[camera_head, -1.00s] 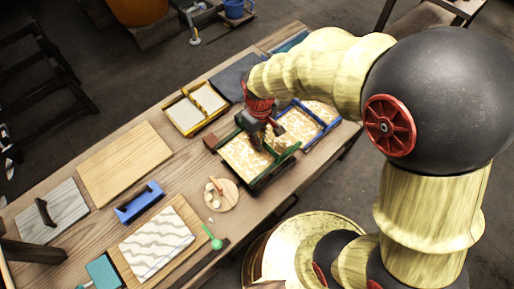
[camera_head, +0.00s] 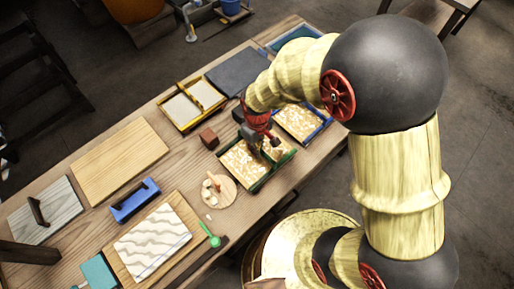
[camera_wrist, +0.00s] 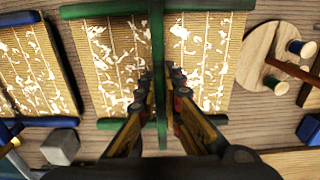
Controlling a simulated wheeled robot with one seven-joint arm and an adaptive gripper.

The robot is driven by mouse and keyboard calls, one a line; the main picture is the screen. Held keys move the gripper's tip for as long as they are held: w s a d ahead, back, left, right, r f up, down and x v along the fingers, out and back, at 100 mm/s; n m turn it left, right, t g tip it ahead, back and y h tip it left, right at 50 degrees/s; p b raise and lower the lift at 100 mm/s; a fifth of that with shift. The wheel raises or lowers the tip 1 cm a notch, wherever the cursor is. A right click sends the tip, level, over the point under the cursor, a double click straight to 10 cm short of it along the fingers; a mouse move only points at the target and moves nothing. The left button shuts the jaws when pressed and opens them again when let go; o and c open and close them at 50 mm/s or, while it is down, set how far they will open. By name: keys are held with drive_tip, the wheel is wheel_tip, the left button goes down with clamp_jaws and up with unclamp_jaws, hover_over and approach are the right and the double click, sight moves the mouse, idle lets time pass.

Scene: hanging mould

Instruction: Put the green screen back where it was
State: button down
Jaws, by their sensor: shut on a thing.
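The green screen (camera_head: 270,174) has a green frame with a central bar over a slatted mat flecked with white pulp. In the head view it lies near the front edge of the table, beside the blue-framed screen (camera_head: 318,134). My gripper (camera_head: 262,143) is over it. In the wrist view my gripper (camera_wrist: 160,88) is shut on the central bar of the green screen (camera_wrist: 158,30), with mat showing on both sides. The screen looks level and low, but I cannot tell whether it touches the table. My gripper hides part of its middle.
A reddish-brown block (camera_head: 208,138) and a round wooden board (camera_head: 226,195) with small spools stand close on the left. A yellow-framed tray (camera_head: 178,118) and dark sheet (camera_head: 238,75) lie behind. In the wrist view a grey block (camera_wrist: 60,147) sits below the blue screen (camera_wrist: 65,60).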

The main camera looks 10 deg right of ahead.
drive_tip(key=shift+f, duration=0.25)
drive_tip(key=c, duration=2.1)
unclamp_jaws()
drive_tip(key=shift+o, duration=0.7)
drive_tip(key=s+d+r+m+t+p, duration=0.1)
drive_tip(key=s+d+r+m+p, duration=0.15)
drive_tip(key=r, duration=1.05)
drive_tip(key=s+d+r+m+t+p, duration=0.15)
drive_tip(key=d+r, duration=0.25)
drive_tip(key=r, duration=0.9)
drive_tip(key=s+d+r+m+t, duration=0.2)
drive_tip(key=s+d+r, duration=0.3)
drive_tip(key=s+r, duration=0.3)
drive_tip(key=shift+s+d+m+t, duration=0.15)
drive_tip(key=shift+d+m+t, duration=0.1)
drive_tip(key=shift+m+t, duration=0.25)
